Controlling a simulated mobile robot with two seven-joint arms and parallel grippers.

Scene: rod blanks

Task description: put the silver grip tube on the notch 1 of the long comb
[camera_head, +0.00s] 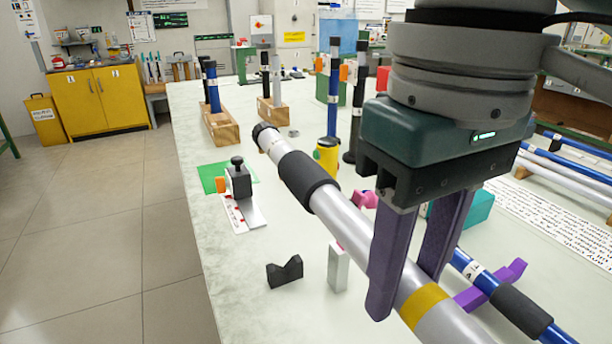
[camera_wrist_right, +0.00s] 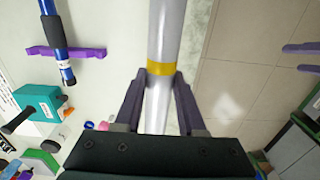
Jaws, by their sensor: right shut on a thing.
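The silver grip tube (camera_head: 341,215) is a long silver tube with a black foam grip, a dark far end and a yellow band. My right gripper (camera_head: 405,295) is shut on it, its purple fingers on either side just beside the band. The tube slants across the head view above the table; its near end is out of frame. In the right wrist view the silver tube (camera_wrist_right: 167,25) runs up between the fingers (camera_wrist_right: 159,76). Two purple fingers of my left gripper (camera_wrist_right: 291,58) stand apart and empty at the right edge. I cannot clearly pick out the long comb.
A blue tube with a black grip (camera_head: 520,308) lies over a purple notched rest (camera_head: 512,272). A black V-block (camera_head: 285,272) and a pale upright block (camera_head: 338,268) stand below the held tube. Wooden stands (camera_head: 219,127) hold upright tubes farther back.

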